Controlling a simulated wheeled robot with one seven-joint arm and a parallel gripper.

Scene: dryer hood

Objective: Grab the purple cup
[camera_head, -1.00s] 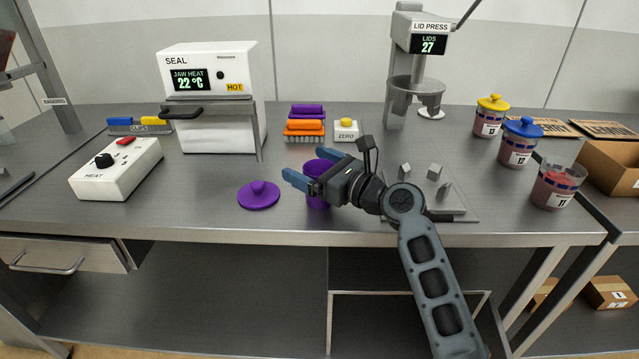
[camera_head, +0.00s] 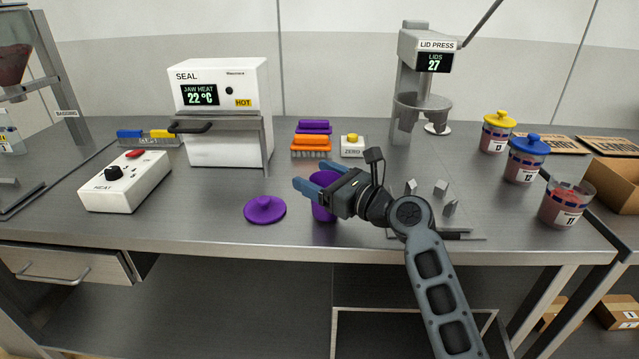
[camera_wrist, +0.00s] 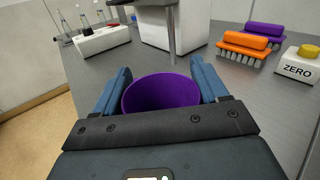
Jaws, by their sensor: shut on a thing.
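The purple cup (camera_head: 322,208) stands upright near the front edge of the steel table, partly hidden behind my gripper in the head view. My gripper (camera_head: 311,186) has its blue fingers on either side of the cup, shut on it. In the wrist view the cup (camera_wrist: 160,92) sits between the two blue fingers of my gripper (camera_wrist: 163,88), its open rim facing up and its inside looking empty. I cannot tell whether its base touches the table.
The white seal machine (camera_head: 222,115) stands behind. The heat control box (camera_head: 127,182) is at the left. Orange and purple brushes (camera_head: 312,139) and the zero button box (camera_head: 352,147) lie behind the cup. Lidded jars (camera_head: 525,160) stand at the right. The metal plate (camera_head: 470,220) lies right of my gripper.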

